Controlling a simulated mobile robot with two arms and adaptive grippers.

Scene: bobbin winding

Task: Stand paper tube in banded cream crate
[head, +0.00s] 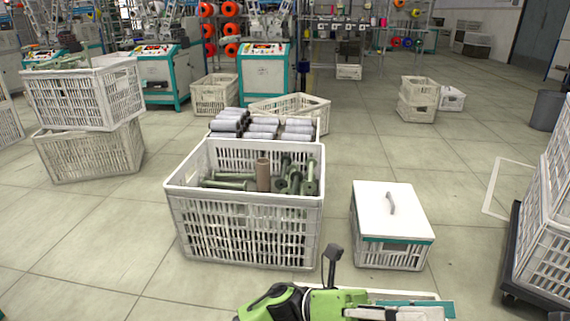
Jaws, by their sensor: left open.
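A brown paper tube (263,174) stands upright in the big cream slatted crate (250,240), among green flanged bobbins. Its lower end is hidden by the contents and the crate's front wall. A smaller cream crate (391,252) to the right has a teal band under a white lid with a grey handle. My left gripper (335,275) is at the bottom edge, in front of the big crate and clear of the tube. It is open and holds nothing that I can see; part of it is cut off. My right gripper is out of view.
A crate of grey rolls (262,130) stands right behind the big crate. Stacked crates (88,150) stand at the left, more on a dark dolly (540,290) at the right. A white and teal edge (425,309) shows under my gripper. Tiled floor between is free.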

